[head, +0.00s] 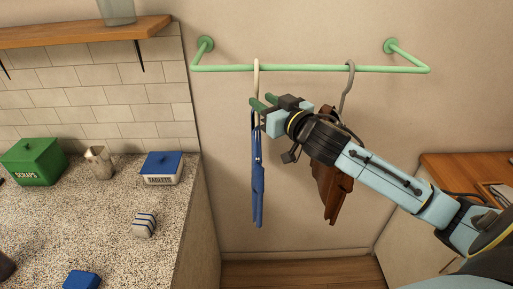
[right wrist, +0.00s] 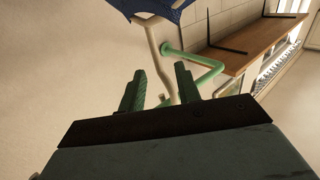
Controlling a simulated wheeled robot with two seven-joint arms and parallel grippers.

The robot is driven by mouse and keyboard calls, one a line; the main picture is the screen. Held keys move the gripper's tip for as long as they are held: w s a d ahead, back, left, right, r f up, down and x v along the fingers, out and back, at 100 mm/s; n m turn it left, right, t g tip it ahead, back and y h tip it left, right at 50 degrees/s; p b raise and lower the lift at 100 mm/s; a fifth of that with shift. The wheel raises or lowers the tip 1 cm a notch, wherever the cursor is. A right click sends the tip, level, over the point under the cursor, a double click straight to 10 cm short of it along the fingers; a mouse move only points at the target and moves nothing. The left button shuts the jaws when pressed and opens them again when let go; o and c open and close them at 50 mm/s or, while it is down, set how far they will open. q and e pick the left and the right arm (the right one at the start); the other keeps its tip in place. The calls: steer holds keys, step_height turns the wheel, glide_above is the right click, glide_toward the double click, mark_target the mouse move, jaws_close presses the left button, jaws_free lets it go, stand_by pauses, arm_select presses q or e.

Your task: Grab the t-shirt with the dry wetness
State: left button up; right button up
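A blue t-shirt (head: 257,180) hangs edge-on from a cream hanger (head: 256,78) on the green wall rail (head: 300,68). A brown t-shirt (head: 330,190) hangs to its right on a grey hanger (head: 349,82), partly hidden by my right arm. My right gripper (head: 263,102) is at the blue t-shirt's hanger, just above the shirt. In the right wrist view, its green fingers (right wrist: 160,88) are apart, with the cream hanger's stem (right wrist: 158,55) showing between or just beyond them. The blue cloth (right wrist: 170,10) shows at the top. I cannot tell which shirt is dry. My left gripper is out of view.
A speckled counter (head: 110,220) at the left holds a green scraps box (head: 34,162), a metal jug (head: 98,162), a blue-lidded tablets box (head: 161,168) and a striped item (head: 144,225). A wooden shelf (head: 80,32) is above. A wooden-topped cabinet (head: 455,170) stands right.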

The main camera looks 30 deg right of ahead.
mark_target(257, 98)
steer(key=shift+w+p, duration=0.75)
steer(key=shift+w, duration=1.65)
steer(key=shift+w+f, duration=0.15)
steer(key=shift+w, duration=0.4)
jaws_close()
